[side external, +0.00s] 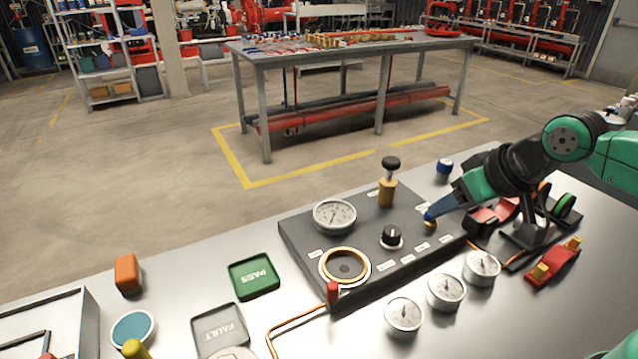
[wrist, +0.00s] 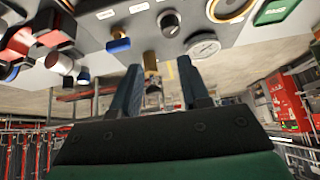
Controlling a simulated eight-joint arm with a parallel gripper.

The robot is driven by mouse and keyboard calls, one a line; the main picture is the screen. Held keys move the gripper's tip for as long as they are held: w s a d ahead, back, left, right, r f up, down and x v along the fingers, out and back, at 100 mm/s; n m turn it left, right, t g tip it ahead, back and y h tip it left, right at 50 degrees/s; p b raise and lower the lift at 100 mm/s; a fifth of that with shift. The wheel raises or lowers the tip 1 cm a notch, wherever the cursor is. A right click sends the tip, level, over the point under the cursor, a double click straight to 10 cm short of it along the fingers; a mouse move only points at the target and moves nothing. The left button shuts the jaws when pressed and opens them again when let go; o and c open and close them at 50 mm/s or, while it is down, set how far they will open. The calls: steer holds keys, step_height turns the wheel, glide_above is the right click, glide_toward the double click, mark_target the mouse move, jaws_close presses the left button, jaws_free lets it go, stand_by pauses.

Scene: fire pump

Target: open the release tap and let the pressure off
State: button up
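A small brass tap (side external: 430,224) stands at the right end of the dark panel (side external: 300,240). Its blue handle (wrist: 118,46) shows in the wrist view, above and left of the left finger. My gripper (side external: 434,212) is low over the tap in the side view and partly hides it; contact cannot be told. In the wrist view my gripper's (wrist: 156,72) two fingers are apart, with no object gripped. The brass hand pump (side external: 387,190) with a black knob appears between them, farther off. The large pressure gauge (side external: 334,216) is on the panel; its reading is too small to tell.
A black selector knob (side external: 391,236), a brass-ringed port (side external: 345,266) and a red handle (side external: 332,292) are on the panel. Loose gauges (side external: 446,291) lie in front. Red clamp-like parts (side external: 553,262) crowd the right. A green PASS tray (side external: 254,276) is at left.

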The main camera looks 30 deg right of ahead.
steer(key=w+d+m+g, duration=0.1)
steer(key=m, duration=0.2)
steer(key=w+d+m+g, duration=0.1)
steer(key=w+m, duration=0.1)
steer(key=m, duration=0.1)
steer(key=w+d+m+g, duration=0.1)
steer(key=m, duration=0.2)
steer(key=shift+w+d+r+g, duration=0.1)
steer(key=shift+w+d+g, duration=0.1)
steer(key=shift+d+g, duration=0.1)
steer(key=w+d+f+m+g, duration=0.1)
steer(key=m, duration=0.1)
steer(key=w+d+f+m+g, duration=0.1)
steer(key=m, duration=0.2)
steer(key=w+d+m, duration=0.1)
steer(key=m, duration=0.1)
steer(key=shift+d+f+m+g, duration=0.2)
steer(key=shift+f+m+g, duration=0.1)
steer(key=shift+f+g, duration=0.1)
steer(key=shift+w+d+f+m, duration=0.1)
steer(key=shift+d+f+m, duration=0.1)
steer(key=shift+m, duration=0.1)
steer(key=shift+f, duration=2.85)
jaws_close()
